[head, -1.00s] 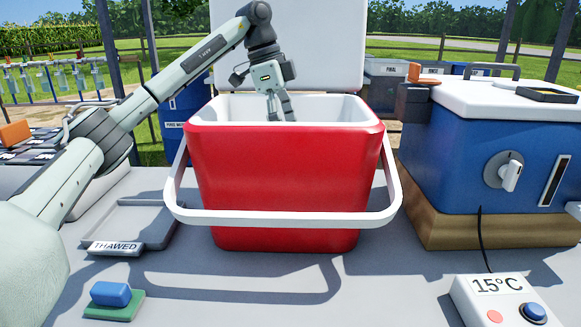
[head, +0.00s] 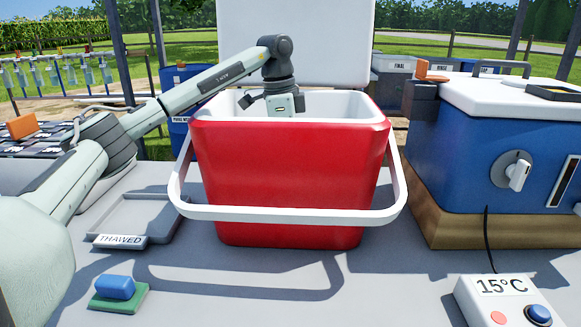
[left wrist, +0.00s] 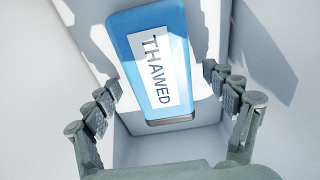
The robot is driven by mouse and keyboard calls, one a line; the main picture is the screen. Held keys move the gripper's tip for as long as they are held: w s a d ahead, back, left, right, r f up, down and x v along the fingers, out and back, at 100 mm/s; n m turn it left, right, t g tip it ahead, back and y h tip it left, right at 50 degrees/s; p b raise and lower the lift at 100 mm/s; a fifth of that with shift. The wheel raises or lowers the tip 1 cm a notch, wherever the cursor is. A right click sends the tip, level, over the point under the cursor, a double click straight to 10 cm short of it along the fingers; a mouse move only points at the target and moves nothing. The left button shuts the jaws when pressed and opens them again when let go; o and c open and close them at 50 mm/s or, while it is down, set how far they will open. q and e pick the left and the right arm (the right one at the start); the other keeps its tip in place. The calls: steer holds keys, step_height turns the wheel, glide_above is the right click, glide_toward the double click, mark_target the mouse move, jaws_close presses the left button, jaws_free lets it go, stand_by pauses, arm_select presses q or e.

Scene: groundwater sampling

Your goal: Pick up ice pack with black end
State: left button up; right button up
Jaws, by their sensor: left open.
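The ice pack (left wrist: 152,55) shows in the left wrist view as a blue slab with a white THAWED label and a dark strip at its near end. It lies inside the red cooler (head: 290,180), against the white inner wall. My left gripper (left wrist: 165,85) is open, with one finger on each side of the pack and gaps between. In the head view its fingers are hidden below the cooler's front rim. The pack is also hidden there. My right gripper is not in view.
The cooler's white handle (head: 290,215) hangs across its front. An empty grey tray (head: 140,212) marked THAWED lies at left. A blue block on a green pad (head: 118,301) sits in front. A blue machine (head: 470,160) and a 15°C display box (head: 508,300) stand at right.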

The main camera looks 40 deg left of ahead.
arm_select(q)
steer(key=shift+r, duration=0.1)
steer(key=c, duration=1.5)
